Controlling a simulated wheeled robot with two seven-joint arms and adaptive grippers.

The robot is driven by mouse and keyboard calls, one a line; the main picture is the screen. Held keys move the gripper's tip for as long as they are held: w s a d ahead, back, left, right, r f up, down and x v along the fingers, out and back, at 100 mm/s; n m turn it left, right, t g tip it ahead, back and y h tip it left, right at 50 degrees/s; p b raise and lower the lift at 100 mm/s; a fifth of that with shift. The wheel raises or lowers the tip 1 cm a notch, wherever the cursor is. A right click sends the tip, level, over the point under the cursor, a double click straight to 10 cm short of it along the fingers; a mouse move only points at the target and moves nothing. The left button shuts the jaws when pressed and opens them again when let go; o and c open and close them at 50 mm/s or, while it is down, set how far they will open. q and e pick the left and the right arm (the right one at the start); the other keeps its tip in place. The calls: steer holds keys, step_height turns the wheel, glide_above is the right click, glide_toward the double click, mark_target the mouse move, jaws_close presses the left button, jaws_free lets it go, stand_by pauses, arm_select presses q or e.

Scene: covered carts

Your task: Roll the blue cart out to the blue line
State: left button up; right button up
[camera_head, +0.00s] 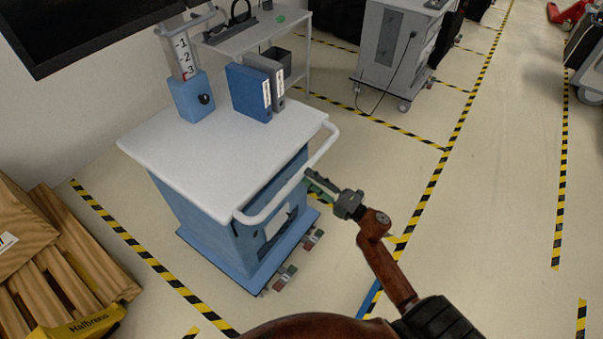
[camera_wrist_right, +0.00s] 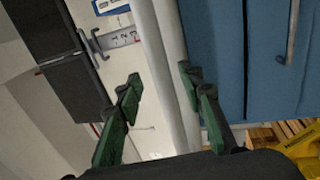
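The blue cart (camera_head: 185,213) has a white top and a white push handle (camera_head: 263,214) on its right side. My right gripper (camera_head: 314,180) is beside the handle. In the right wrist view its green fingers (camera_wrist_right: 162,95) are spread apart, with the white handle bar (camera_wrist_right: 160,60) running between them; I see a gap on the left side. The cart's blue panels (camera_wrist_right: 224,45) show to the right there. A short part of the blue line (camera_head: 370,298) shows on the floor, right of the cart, partly hidden by my right arm. My left gripper is not in view.
Binders (camera_head: 247,90) and a blue-based column (camera_head: 190,97) stand on the cart top. Wooden pallets (camera_head: 60,265) lie at the left. A grey cart (camera_head: 385,45) stands behind. Yellow-black tape marks the floor; the aisle (camera_head: 500,170) at right is clear.

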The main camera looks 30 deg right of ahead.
mark_target(302, 173)
steer(key=shift+x, duration=1.95)
steer(key=shift+c, duration=0.4)
jaws_close()
